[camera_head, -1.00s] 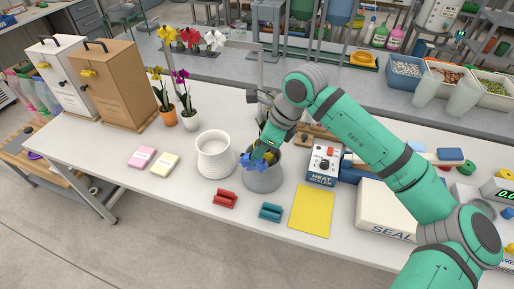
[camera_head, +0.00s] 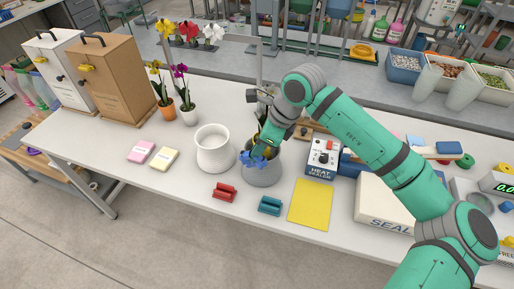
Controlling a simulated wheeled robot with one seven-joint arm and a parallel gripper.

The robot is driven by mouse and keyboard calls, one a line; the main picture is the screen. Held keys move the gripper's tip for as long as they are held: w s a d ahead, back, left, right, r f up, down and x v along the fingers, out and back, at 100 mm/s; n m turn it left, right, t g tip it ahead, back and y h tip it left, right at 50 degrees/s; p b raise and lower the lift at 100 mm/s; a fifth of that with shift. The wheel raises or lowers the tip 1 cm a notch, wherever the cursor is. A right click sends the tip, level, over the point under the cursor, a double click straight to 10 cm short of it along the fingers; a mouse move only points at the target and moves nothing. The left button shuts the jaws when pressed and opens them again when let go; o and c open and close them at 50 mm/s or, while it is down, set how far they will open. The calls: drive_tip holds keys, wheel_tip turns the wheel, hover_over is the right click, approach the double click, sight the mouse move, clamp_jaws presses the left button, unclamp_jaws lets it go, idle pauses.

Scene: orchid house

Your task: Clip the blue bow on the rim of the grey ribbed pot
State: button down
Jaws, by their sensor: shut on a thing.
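The grey ribbed pot (camera_head: 262,176) stands on the white table near the middle, just right of a white ribbed pot (camera_head: 213,152). My gripper (camera_head: 258,152) reaches down over the left part of the grey pot's rim. It is shut on the blue bow (camera_head: 250,160), which shows at the pot's upper left edge. The bow overlaps the rim in this view. I cannot tell whether it touches or grips the rim. My gripper and the bow hide part of the rim and the pot's opening.
Red (camera_head: 224,192) and teal (camera_head: 270,205) clips lie in front of the pots. A yellow sheet (camera_head: 310,204) and a heat sealer (camera_head: 322,158) are to the right. Potted orchids (camera_head: 186,100) stand behind left.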

drive_tip(key=shift+f, duration=0.25)
drive_tip(key=shift+f, duration=0.3)
idle(0.4)
drive_tip(key=shift+f, duration=0.8)
drive_tip(key=shift+f, duration=0.1)
drive_tip(key=shift+f, duration=0.3)
drive_tip(key=shift+s+f, duration=0.1)
drive_tip(key=shift+f, duration=0.1)
idle(0.4)
drive_tip(key=c, duration=1.6)
unclamp_jaws()
